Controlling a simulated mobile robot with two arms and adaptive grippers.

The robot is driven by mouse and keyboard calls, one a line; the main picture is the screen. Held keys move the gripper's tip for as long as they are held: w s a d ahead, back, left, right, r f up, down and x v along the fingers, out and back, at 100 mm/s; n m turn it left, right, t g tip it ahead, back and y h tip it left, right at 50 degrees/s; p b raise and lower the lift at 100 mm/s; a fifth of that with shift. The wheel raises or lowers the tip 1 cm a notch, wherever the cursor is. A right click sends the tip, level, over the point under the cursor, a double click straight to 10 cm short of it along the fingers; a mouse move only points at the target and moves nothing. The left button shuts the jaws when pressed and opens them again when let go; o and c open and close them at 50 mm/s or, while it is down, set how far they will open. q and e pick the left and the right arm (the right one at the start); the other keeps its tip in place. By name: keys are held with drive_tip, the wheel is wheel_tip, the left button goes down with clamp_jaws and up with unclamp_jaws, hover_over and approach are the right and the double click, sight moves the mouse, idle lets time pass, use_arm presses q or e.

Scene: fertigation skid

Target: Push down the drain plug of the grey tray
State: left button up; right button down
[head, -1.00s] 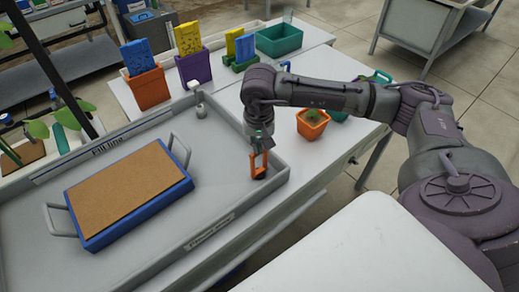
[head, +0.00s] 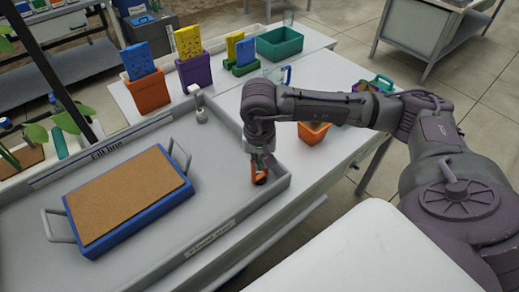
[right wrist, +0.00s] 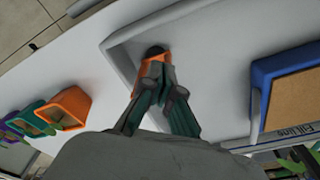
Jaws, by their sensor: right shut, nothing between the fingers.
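The grey tray (head: 110,247) fills the lower left of the head view; its near right corner shows in the right wrist view (right wrist: 215,70). The drain plug (right wrist: 154,50) is a small dark round piece near that corner, just beyond my fingertips. In the head view it is mostly hidden by the gripper. My right gripper (head: 258,178) points down inside the tray corner, shut and empty, its orange tips (right wrist: 155,62) at the plug. Whether they touch it, and how far the plug sits down, I cannot tell. My left gripper is not in view.
A blue tray with a brown top (head: 125,195) and grey handles lies in the grey tray. A small grey fitting (head: 201,110) stands at its far wall. An orange pot (head: 313,131) stands right of it. Several bins line the bench back. The tray floor between is clear.

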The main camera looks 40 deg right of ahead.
wheel_tip(320, 180, up, 12)
drive_tip(key=s, duration=0.1)
drive_tip(key=shift+a, duration=0.35)
drive_tip(key=shift+f, duration=0.15)
